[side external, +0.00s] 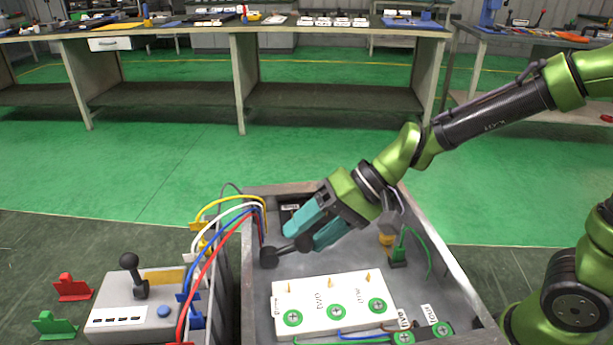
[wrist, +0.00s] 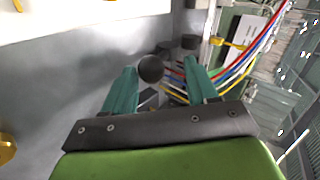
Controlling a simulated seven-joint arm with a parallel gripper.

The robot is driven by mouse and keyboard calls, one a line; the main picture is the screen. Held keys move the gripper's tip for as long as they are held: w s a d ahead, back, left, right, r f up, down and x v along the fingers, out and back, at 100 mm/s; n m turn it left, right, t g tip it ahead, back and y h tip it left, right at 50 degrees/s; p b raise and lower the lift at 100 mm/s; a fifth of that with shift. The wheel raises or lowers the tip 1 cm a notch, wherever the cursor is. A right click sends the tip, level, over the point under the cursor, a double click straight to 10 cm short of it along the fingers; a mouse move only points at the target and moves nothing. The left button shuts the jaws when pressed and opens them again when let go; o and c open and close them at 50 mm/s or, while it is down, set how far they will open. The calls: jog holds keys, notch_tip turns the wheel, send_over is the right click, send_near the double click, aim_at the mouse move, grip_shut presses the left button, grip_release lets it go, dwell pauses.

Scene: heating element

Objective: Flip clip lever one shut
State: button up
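A lever with a round black knob (side external: 268,257) and a short dark rod sits inside the grey metal box, at its left side. I take it for clip lever one, but no readable label confirms this. My gripper (side external: 303,236), with two teal fingers, is inside the box just above and right of the knob. The fingers are apart. In the wrist view, the black knob (wrist: 150,68) shows between the fingertips of my gripper (wrist: 160,70), closer to the left one. I cannot tell whether a finger touches it. The lever's base is mostly hidden.
The box's wall (side external: 455,270) rises around the work. A white terminal block (side external: 330,318) lies in front of the gripper. Coloured cables (side external: 205,235) cross the left wall. A control box with a joystick (side external: 135,300) stands outside left. A green wire (side external: 418,245) is at right.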

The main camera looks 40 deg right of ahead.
jog(key=v, duration=1.4)
jog(key=shift+r, duration=0.2)
jog(key=shift+d, duration=0.15)
jog(key=s+d+f+t+h, duration=0.2)
jog(key=s+d+f+h, duration=0.1)
jog(key=d+h, duration=0.3)
jog(key=shift+s+d+f+t, duration=0.3)
jog(key=shift+s+d, duration=0.1)
jog(key=shift+s, duration=0.45)
